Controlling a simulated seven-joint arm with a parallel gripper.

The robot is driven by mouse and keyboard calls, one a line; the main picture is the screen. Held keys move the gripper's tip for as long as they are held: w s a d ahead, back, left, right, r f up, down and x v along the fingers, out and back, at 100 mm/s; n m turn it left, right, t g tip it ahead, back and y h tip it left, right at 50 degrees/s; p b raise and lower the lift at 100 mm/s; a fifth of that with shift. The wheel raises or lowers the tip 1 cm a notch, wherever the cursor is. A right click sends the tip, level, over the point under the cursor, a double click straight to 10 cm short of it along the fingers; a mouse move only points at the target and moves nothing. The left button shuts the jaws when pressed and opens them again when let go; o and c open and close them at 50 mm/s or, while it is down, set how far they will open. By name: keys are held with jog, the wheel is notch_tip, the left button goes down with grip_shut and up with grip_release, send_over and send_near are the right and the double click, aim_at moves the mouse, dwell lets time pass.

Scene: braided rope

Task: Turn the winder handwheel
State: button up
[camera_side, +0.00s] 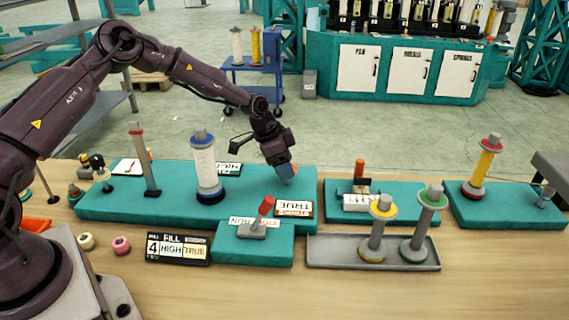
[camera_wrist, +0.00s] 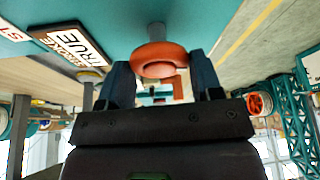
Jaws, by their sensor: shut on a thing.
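The orange-red handwheel (camera_wrist: 160,58) sits on a short grey shaft against the teal winder base in the wrist view. My gripper (camera_wrist: 162,74) has a dark blue finger on each side of the wheel and is shut on it. In the side view my gripper (camera_side: 284,166) is at the right end of the long teal base (camera_side: 110,207), pointing down. It hides most of the wheel there. A spool of white rope (camera_side: 204,168) with a blue bottom flange stands upright on the same base, left of my gripper.
Labels reading HIGH and TRUE lie on the base near my gripper. A red-handled lever (camera_side: 264,210) stands just in front. A grey tray (camera_side: 330,252) with a yellow-topped spool (camera_side: 380,215) and a green-topped spool (camera_side: 428,220) is front right. A sign (camera_side: 178,248) stands front left.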

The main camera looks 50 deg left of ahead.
jog(key=shift+m+g+h, duration=0.4)
jog(key=shift+m+g, duration=0.1)
jog(key=shift+m, duration=1.1)
jog(key=o, duration=0.9)
jog(key=shift+r, duration=0.1)
jog(key=v, duration=1.2)
jog(key=shift+a+r, duration=0.2)
jog(key=shift+r, duration=0.15)
